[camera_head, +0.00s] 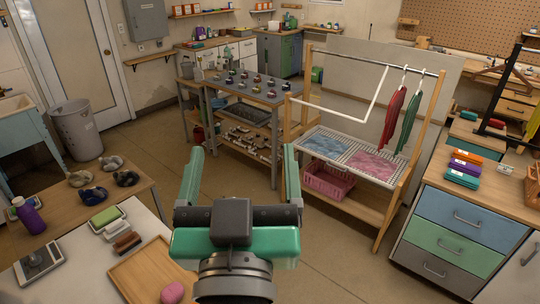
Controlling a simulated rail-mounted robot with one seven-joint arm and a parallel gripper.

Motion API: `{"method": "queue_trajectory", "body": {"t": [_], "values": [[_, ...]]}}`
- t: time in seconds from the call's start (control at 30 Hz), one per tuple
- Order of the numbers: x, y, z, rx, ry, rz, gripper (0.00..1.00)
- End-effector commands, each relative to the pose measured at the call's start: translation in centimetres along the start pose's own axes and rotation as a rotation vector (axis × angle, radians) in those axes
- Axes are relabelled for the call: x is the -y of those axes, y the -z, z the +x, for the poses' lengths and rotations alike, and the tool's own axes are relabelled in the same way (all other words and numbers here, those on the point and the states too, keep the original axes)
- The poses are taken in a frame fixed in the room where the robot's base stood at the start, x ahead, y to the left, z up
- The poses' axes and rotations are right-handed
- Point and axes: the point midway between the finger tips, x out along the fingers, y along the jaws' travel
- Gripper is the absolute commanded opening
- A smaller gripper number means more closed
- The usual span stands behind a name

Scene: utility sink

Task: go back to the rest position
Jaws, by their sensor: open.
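My gripper (243,168) is in the lower middle of the head view, with green fingers spread wide apart. Nothing is between the fingers. It appears in front of the open floor and the base of the grey workbench. It touches no object that I can see.
A wooden tray (135,273) with a pink soap (172,293) lies on the table at lower left. A drying rack (384,160) with hanging garments stands at right, beside a drawer cabinet (455,238). A grey workbench (262,93) stands behind. Bare floor (152,140) lies between.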

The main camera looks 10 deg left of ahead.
Motion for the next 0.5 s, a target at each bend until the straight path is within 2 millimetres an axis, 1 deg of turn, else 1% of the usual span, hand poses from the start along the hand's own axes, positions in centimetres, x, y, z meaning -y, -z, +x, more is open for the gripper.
{"method": "queue_trajectory", "body": {"t": [0.03,0.1,0.2,0.3,0.5], "values": [[-2.4,2.8,-1.6,-0.091,-0.047,-0.007,0.84],[-4.5,5.7,-3.6,-0.193,-0.092,-0.017,0.84],[-6.0,8.0,-5.4,-0.275,-0.127,-0.028,0.84],[-6.4,8.7,-6.0,-0.298,-0.136,-0.032,0.84],[-6.3,8.6,-5.9,-0.296,-0.134,-0.031,0.84]]}}
